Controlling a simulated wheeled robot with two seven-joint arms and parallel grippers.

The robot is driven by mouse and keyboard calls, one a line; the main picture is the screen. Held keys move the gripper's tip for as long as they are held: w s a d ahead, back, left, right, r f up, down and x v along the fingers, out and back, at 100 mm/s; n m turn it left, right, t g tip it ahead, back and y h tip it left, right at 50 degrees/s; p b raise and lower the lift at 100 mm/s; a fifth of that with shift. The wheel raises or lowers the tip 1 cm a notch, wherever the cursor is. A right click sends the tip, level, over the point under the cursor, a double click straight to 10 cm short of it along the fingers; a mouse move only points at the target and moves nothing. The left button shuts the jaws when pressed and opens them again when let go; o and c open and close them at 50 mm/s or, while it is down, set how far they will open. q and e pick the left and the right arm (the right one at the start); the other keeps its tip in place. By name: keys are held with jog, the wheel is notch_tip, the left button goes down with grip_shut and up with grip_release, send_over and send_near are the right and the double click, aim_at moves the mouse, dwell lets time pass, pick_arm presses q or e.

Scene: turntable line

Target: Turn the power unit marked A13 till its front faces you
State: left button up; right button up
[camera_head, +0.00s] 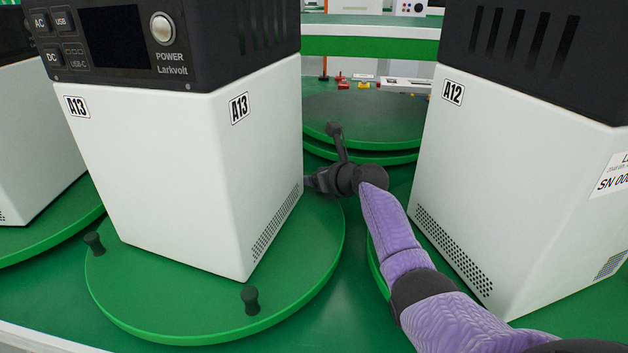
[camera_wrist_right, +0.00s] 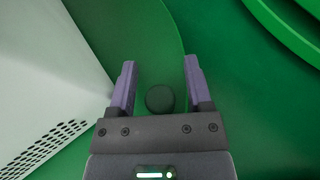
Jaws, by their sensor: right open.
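The power unit A13 (camera_head: 165,165) stands upright on a green turntable (camera_head: 305,275). Its panel with screen, buttons and POWER knob faces my head camera, angled somewhat left; a vented side shows on the right. Black pegs (camera_head: 94,243) (camera_head: 250,298) stand on the disc's rim. My right gripper (camera_head: 312,183) is beside the unit's right rear edge, low over the disc, its tips partly hidden. In the right wrist view this gripper (camera_wrist_right: 159,65) is open, with a dark round peg (camera_wrist_right: 160,98) between its fingers, not clamped. The unit's vented wall (camera_wrist_right: 45,100) is close to the left finger. My left gripper is not in view.
Unit A12 (camera_head: 500,190) stands to the right, close to my right forearm. Another white unit (camera_head: 35,140) is at the left edge on its own disc. An empty green turntable (camera_head: 375,115) lies behind, with small coloured items (camera_head: 360,83) farther back.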

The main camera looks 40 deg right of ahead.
grip_shut()
dwell(0.5)
dwell(0.3)
dwell(0.6)
